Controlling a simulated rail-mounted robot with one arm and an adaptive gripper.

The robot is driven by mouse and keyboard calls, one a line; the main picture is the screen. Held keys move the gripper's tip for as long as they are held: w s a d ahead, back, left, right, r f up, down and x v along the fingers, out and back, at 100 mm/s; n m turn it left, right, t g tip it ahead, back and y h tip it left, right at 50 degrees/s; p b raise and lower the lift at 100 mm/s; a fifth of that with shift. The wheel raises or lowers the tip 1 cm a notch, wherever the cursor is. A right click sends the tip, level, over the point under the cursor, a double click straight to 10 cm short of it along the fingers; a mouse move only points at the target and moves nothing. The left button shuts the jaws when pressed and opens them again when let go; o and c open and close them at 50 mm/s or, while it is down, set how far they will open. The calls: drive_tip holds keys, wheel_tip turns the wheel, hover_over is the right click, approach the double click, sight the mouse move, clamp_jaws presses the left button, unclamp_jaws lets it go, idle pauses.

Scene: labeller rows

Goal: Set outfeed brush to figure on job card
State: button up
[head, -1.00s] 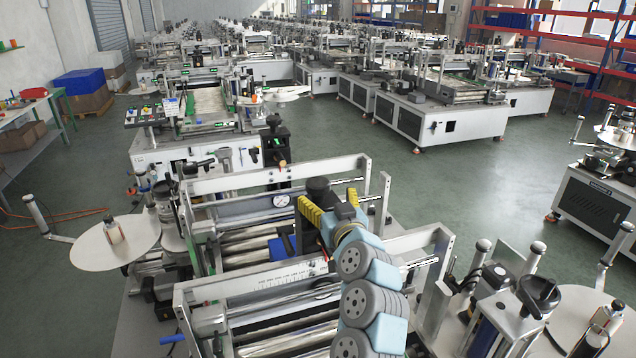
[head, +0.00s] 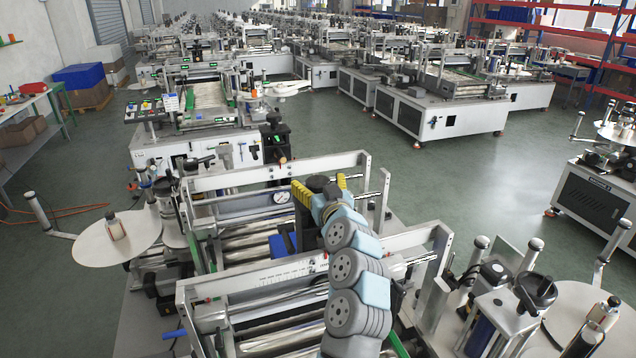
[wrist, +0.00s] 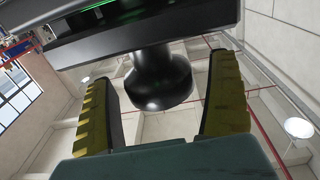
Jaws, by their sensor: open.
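In the wrist view a black round knob (wrist: 160,84) on a short stem projects from a dark housing (wrist: 130,38) with a green-lit strip. My gripper (wrist: 160,72) is open, with one yellow finger on each side of the knob; gaps show on both sides. In the head view my gripper (head: 321,186) is over the near labeller, its fingers pointing away from the camera. The knob is hidden there behind my arm. A round dial gauge (head: 282,197) and a ruled white scale (head: 290,271) sit on this machine's crossbars. I cannot pick out the outfeed brush or the job card.
Metal crossbars (head: 255,177) and side plates surround my arm. A black box with a green display (head: 275,140) stands beyond. Open green floor (head: 480,190) lies right.

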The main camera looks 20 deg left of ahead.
drive_tip(key=c, duration=1.2)
drive_tip(key=shift+a, duration=0.1)
drive_tip(key=shift+m+t+h+p, duration=0.3)
drive_tip(key=shift+p, duration=0.15)
drive_tip(key=shift+r+m+t+h+p, duration=0.3)
drive_tip(key=shift+m+h+p, duration=0.1)
drive_tip(key=shift+h+p, duration=0.25)
drive_tip(key=m+h+p, duration=0.1)
drive_tip(key=p, duration=0.1)
drive_tip(key=m+t+h+p, duration=0.1)
drive_tip(key=h+p, duration=0.1)
drive_tip(key=shift+f+t, duration=0.2)
drive_tip(key=shift+t, duration=0.1)
drive_tip(key=o, duration=1.2)
drive_tip(key=shift+f, duration=0.1)
